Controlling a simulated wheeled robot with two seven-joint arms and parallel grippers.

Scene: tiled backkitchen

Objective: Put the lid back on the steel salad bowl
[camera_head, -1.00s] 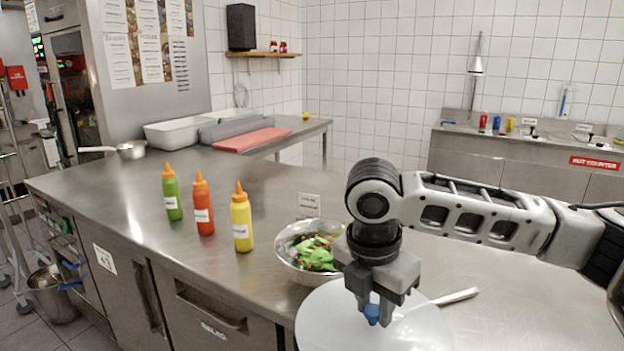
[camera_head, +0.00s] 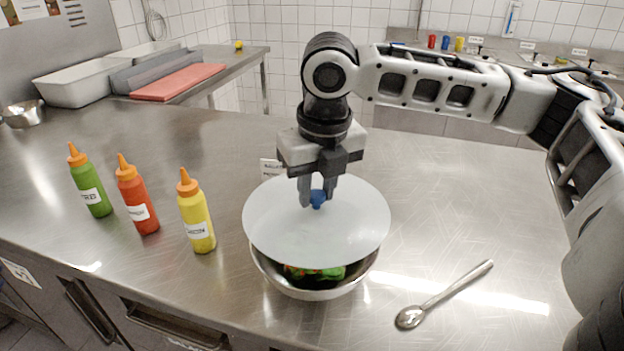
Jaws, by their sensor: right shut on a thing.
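The steel salad bowl (camera_head: 310,289) stands on the counter near its front edge, with green and red salad (camera_head: 316,272) showing inside at the front. The round whitish lid (camera_head: 285,228) is above the bowl and covers most of its opening from this view. The lid is shifted toward the back, and a gap shows at the front between its edge and the bowl's front rim. I cannot tell whether the lid touches the rim at the back. My right gripper (camera_head: 317,198) points down and is shut on the lid's blue knob (camera_head: 318,199). My left gripper is not in view.
Green (camera_head: 91,182), red (camera_head: 138,198) and yellow (camera_head: 196,215) squeeze bottles stand left of the bowl. A spoon (camera_head: 443,295) lies to the right. A small sign (camera_head: 270,167) stands behind the lid.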

